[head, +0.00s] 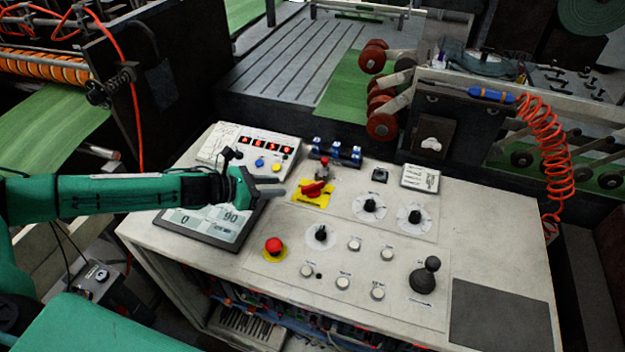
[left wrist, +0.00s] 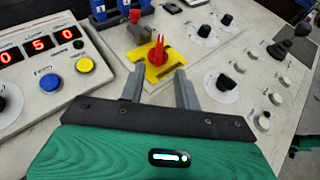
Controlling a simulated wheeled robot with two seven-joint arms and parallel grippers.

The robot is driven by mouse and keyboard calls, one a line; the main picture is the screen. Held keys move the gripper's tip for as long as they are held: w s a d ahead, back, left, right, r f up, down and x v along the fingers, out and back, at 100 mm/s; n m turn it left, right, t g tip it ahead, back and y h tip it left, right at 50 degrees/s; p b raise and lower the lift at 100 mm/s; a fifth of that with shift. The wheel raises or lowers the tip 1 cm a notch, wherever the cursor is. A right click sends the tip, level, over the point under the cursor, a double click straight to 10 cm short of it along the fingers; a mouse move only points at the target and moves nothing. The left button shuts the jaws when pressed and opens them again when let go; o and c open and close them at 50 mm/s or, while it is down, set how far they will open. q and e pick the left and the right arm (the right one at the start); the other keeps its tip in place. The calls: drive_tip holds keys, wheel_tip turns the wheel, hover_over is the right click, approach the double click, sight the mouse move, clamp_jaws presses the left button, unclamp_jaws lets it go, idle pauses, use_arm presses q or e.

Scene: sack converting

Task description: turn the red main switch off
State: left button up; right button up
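The red main switch (head: 314,188) is a red rotary handle on a yellow plate (head: 326,200), on the top of the light control desk (head: 480,240). In the left wrist view the red handle (left wrist: 157,50) stands just beyond and between the fingertips. My left gripper (head: 282,187) is to the left of the switch in the head view, its fingers pointing at it. In the left wrist view the fingers of the gripper (left wrist: 160,80) are apart with nothing between them. My right gripper does not show.
A red emergency button (head: 274,246), black knobs (head: 370,205), white buttons (head: 354,244) and a black joystick (head: 426,274) stand on the desk. A display screen (head: 190,229) lies below my left forearm. A small red-topped lever (head: 323,167) stands just behind the switch.

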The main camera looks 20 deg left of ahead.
sight(312, 185)
use_arm(q)
drive_tip(key=p+x, duration=0.3)
drive_tip(key=x, duration=0.9)
drive_tip(key=shift+w+d+f, duration=0.1)
drive_tip(key=shift+w+f, duration=0.05)
drive_tip(key=shift+c, duration=0.4)
clamp_jaws()
